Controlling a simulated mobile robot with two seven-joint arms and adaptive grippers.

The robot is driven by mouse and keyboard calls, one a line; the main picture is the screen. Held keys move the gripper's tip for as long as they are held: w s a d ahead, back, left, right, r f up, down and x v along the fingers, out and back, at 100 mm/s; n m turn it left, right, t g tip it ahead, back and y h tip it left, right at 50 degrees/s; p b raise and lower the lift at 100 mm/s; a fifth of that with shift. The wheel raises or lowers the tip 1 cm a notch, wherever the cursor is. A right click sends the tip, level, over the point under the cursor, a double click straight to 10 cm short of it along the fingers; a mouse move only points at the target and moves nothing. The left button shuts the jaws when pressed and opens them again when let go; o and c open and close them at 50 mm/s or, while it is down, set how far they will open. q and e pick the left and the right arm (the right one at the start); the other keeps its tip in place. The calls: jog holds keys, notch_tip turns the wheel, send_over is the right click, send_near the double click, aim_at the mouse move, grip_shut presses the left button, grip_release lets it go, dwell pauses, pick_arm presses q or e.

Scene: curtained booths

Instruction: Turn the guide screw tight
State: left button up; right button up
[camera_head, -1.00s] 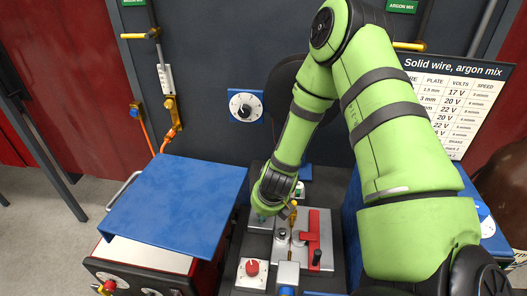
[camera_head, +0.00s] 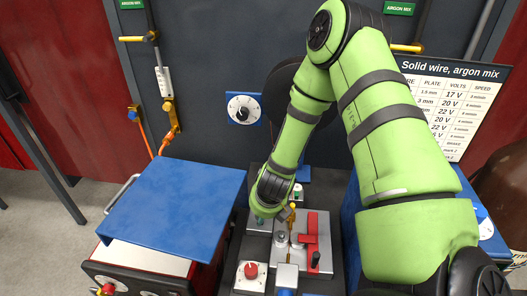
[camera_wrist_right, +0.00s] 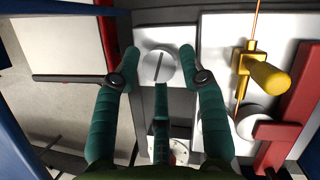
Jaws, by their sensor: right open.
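In the right wrist view the guide screw (camera_wrist_right: 158,66) is a round silver head with a dark slot running nearly along the picture's height, on a light grey block. My right gripper (camera_wrist_right: 158,52) is open, its two teal fingers on either side of the screw head, with gaps left and right. A third teal finger shows below the head. Whether any finger touches it, I cannot tell. In the head view my right gripper (camera_head: 261,217) points down at the left of the wire feeder (camera_head: 324,245), and hides the screw. My left gripper is not in view.
A yellow lever (camera_wrist_right: 268,78) and a red bar (camera_wrist_right: 290,125) stand close to the right of the screw. A red knob (camera_head: 251,270) sits in front. A blue-topped cabinet (camera_head: 175,205) is at left. A dial (camera_head: 244,108) is on the back wall.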

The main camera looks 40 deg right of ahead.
jog(key=v, duration=1.2)
jog(key=shift+a+f, duration=0.1)
jog(key=shift+f, duration=0.05)
